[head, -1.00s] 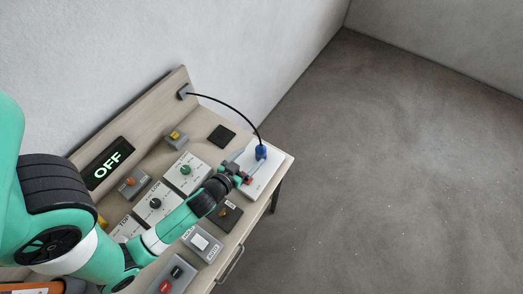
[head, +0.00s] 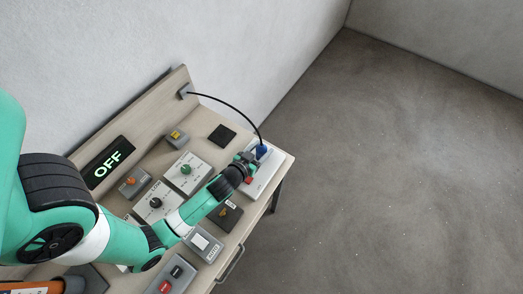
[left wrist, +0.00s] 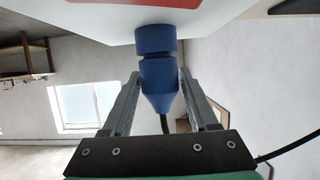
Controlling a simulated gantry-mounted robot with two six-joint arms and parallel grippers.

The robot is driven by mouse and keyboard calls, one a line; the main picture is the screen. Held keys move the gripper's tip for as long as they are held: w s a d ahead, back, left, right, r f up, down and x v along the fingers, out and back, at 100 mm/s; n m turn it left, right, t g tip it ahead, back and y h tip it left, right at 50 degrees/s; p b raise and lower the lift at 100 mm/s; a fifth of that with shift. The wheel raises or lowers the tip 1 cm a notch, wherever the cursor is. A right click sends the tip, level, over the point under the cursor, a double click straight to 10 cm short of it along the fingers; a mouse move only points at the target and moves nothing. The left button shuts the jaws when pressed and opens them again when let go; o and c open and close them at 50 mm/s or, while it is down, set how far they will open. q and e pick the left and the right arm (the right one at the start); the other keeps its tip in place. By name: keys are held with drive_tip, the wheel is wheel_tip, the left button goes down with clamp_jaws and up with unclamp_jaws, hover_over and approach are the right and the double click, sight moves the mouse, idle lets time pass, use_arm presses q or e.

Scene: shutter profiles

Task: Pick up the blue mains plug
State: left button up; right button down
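The blue mains plug (head: 262,151) stands in the white socket strip (head: 264,176) near the table's far right corner, with a black cable behind it. My left gripper (head: 252,161) is at the plug. In the left wrist view the plug (left wrist: 159,78) lies between the two fingers of my left gripper (left wrist: 160,78), one on each side of its lower body. The fingers look very close to its sides; I cannot tell whether they press on it. The plug's upper end is against the white strip. My right gripper is not in view.
The black cable (head: 235,108) arcs from a grey wall box (head: 185,91) to the plug. A red switch (head: 248,180) on the strip is beside my gripper. Dial panels and switch boxes lie under my left arm. Open floor is to the right.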

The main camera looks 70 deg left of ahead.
sight(261, 146)
use_arm(q)
clamp_jaws()
drive_tip(key=r+p, duration=0.1)
drive_tip(key=r, duration=0.3)
drive_tip(key=shift+s+d+p, duration=0.15)
drive_tip(key=shift+d+p, duration=0.05)
drive_tip(key=shift+p, duration=0.15)
drive_tip(key=s+d+r+p, duration=0.8)
drive_tip(key=d+r, duration=0.1)
drive_tip(key=d, duration=0.1)
drive_tip(key=shift+s+d, duration=0.25)
drive_tip(key=shift+s, duration=0.05)
